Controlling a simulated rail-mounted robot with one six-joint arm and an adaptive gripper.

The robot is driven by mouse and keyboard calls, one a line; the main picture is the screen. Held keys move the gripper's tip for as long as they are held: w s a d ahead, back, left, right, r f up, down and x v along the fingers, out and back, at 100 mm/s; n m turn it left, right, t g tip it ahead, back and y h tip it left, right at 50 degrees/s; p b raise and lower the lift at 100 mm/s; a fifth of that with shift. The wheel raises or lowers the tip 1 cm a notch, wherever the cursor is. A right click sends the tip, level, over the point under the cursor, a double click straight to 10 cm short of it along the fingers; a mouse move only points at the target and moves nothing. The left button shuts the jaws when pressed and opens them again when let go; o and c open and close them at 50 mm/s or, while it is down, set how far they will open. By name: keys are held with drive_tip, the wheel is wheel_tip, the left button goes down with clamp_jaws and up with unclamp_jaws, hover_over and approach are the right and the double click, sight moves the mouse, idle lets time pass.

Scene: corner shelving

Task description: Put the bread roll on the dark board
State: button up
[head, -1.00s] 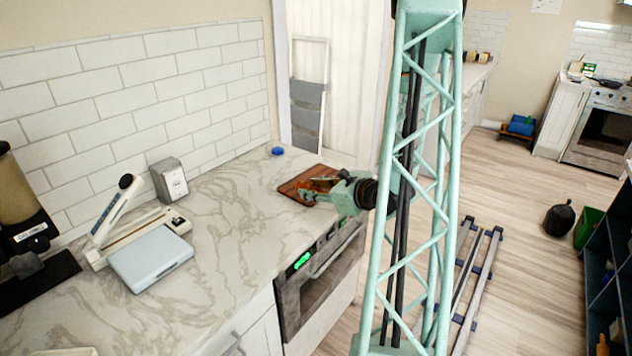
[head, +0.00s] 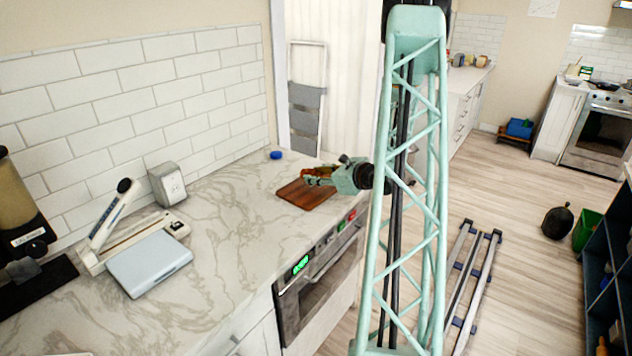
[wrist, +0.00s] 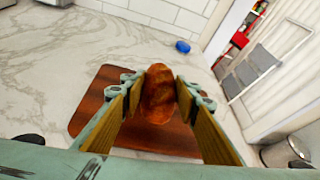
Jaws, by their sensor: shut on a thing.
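The bread roll (wrist: 158,97) is brown and sits between the two fingers of my gripper (wrist: 158,88) in the wrist view, its long side pointing away from me. My gripper is shut on it. The dark board (head: 304,197) is a reddish-brown rectangle lying on the marble counter; it also shows behind the roll in the wrist view (wrist: 86,115). In the head view my gripper (head: 312,176) and the roll appear over the far part of the board, seemingly a little above it. The fingers and roll hide part of the board.
A blue round item (head: 276,155) lies on the counter beyond the board. A grey box (head: 167,184) and a pale blue-lidded device (head: 150,264) stand to the left. The marble counter (head: 225,235) between them and the board is clear. An oven (head: 318,275) is below its front edge.

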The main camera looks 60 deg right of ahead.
drive_tip(key=shift+w+d, duration=0.45)
drive_tip(key=shift+d, duration=0.4)
drive_tip(key=shift+f, duration=0.15)
drive_tip(key=shift+f, duration=1.65)
drive_tip(key=shift+f+b, duration=0.1)
drive_tip(key=shift+b, duration=0.3)
drive_tip(key=o, duration=0.5)
drive_tip(key=shift+p+v, duration=0.5)
drive_tip(key=shift+v, duration=5.6)
